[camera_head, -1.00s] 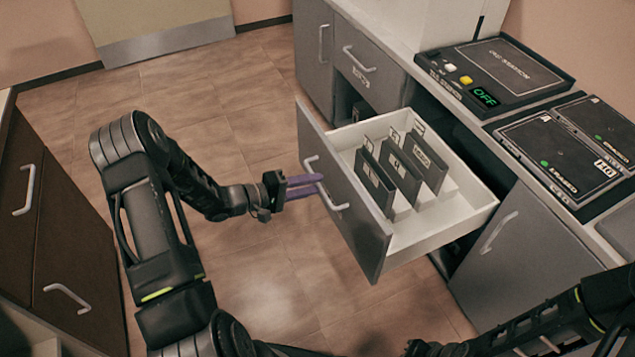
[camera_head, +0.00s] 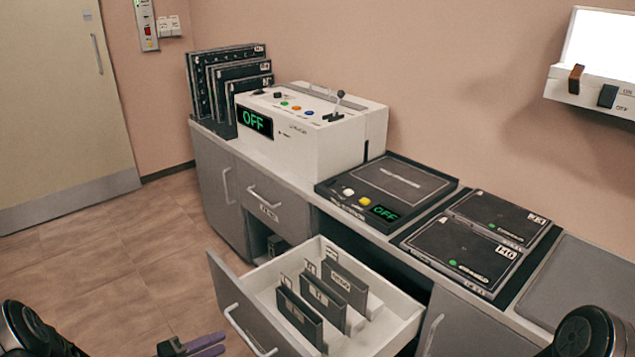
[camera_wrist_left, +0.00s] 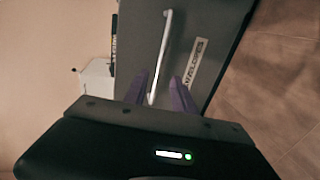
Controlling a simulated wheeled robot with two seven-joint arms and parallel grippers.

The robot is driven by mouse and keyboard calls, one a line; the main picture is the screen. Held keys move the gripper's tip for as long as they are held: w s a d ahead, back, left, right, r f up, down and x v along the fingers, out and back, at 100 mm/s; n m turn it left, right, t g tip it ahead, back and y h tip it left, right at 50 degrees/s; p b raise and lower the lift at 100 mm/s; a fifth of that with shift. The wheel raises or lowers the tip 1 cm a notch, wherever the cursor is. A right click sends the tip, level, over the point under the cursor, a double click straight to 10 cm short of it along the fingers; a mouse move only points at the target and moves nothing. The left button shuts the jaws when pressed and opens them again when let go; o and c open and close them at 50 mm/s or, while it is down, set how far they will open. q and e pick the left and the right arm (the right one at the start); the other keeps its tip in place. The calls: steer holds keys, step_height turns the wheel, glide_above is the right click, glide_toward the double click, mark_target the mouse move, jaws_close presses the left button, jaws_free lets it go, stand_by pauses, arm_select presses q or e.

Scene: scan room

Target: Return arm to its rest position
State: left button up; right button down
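My left gripper (camera_head: 206,345) shows at the bottom left of the head view, with purple fingers beside the open drawer's (camera_head: 382,335) front and its handle (camera_head: 245,330). In the left wrist view its two fingers (camera_wrist_left: 161,88) are spread with a gap. A pale handle (camera_wrist_left: 160,58) on a grey front (camera_wrist_left: 215,35) appears beyond and between them; nothing is gripped. A dark rounded part of my left arm (camera_head: 28,332) is at the lower left corner. Part of my right arm (camera_head: 590,335) shows at the lower right; its gripper is out of view.
The pulled-out drawer holds several dark upright cassettes (camera_head: 322,302). The counter carries a white machine (camera_head: 305,140) reading OFF, a dark station (camera_head: 385,190) reading OFF, and flat black cassettes (camera_head: 460,253). A lightbox (camera_head: 600,55) hangs at right. Floor (camera_head: 130,250) at left is clear.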

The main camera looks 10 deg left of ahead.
arm_select(q)
steer(key=a+f+m+y, duration=0.2)
steer(key=a+f+y, duration=0.1)
steer(key=f+y, duration=0.35)
steer(key=s+d+f+m+g+p, duration=0.2)
steer(key=s+d+f+g+p, duration=0.15)
steer(key=d, duration=0.35)
steer(key=s+d+r+m+g+p, duration=0.2)
steer(key=s+d+g+p, duration=0.1)
steer(key=s+d, duration=0.6)
steer(key=s+d+r+m+g+p, duration=0.1)
steer(key=s+d+g+p, duration=0.3)
steer(key=s+d, duration=0.6)
steer(key=d+m+g, duration=0.1)
steer(key=d, duration=0.2)
steer(key=shift+s+r+h, duration=0.2)
steer(key=shift+r+h, duration=0.15)
steer(key=shift+r, duration=0.05)
